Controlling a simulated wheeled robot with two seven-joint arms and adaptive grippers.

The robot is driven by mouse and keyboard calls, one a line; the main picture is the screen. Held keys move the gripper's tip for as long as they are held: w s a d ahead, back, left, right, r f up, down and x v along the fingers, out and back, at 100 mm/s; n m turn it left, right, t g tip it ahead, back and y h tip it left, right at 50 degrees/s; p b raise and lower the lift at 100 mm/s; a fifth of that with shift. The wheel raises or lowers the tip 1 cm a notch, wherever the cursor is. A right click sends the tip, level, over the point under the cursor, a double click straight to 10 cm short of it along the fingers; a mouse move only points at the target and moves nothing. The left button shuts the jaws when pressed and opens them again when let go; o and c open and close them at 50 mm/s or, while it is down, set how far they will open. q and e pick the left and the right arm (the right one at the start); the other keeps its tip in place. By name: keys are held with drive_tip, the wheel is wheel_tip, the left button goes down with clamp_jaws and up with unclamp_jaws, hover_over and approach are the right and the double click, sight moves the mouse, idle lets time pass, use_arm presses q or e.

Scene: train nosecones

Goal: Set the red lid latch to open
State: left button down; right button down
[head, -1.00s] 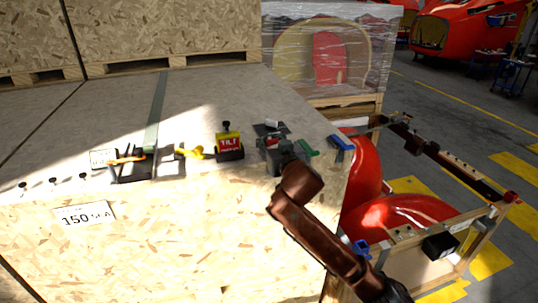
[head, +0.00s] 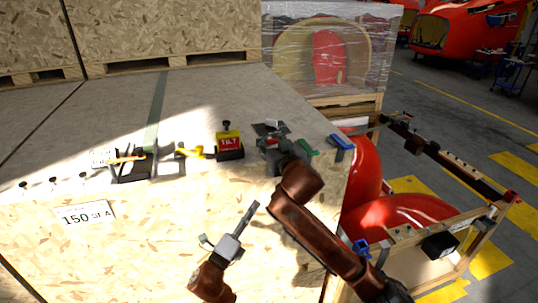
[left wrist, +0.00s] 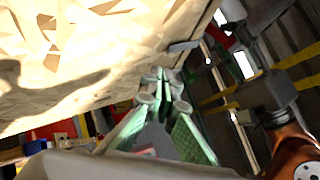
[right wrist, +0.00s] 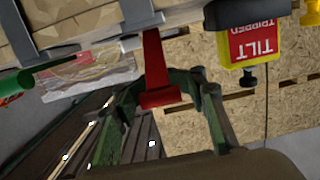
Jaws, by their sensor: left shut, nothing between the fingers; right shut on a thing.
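The red lid latch (right wrist: 153,55) shows in the right wrist view as a red lever hanging from a grey bar at the crate's edge. My right gripper (right wrist: 182,80) is shut on this lever, its green-padded fingers on either side of the lower end. In the head view my right gripper (head: 270,150) is at the crate's front top edge and mostly hides the latch. My left gripper (head: 254,211) is shut and empty in front of the crate's front face, below the right one. Its closed fingertips (left wrist: 163,76) also show in the left wrist view.
A yellow-and-red tilt indicator (head: 229,142) stands just left of the latch, with a yellow latch (head: 190,151) and an orange latch (head: 127,159) further left. Green (head: 307,147) and blue (head: 341,141) handles are to the right. A red nosecone (head: 400,212) lies beyond the corner.

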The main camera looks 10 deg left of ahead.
sight(269, 143)
drive_tip(key=shift+f, duration=0.5)
use_arm(q)
drive_tip(key=s+d+r+m+t+h, duration=0.1)
drive_tip(key=s+d+r+m+h, duration=0.15)
drive_tip(key=r, duration=0.75)
drive_tip(key=w+d+r, duration=0.1)
drive_tip(key=w+r, duration=0.6)
drive_tip(key=w, duration=0.2)
drive_tip(key=shift+w+d, duration=0.15)
drive_tip(key=shift+m, duration=0.25)
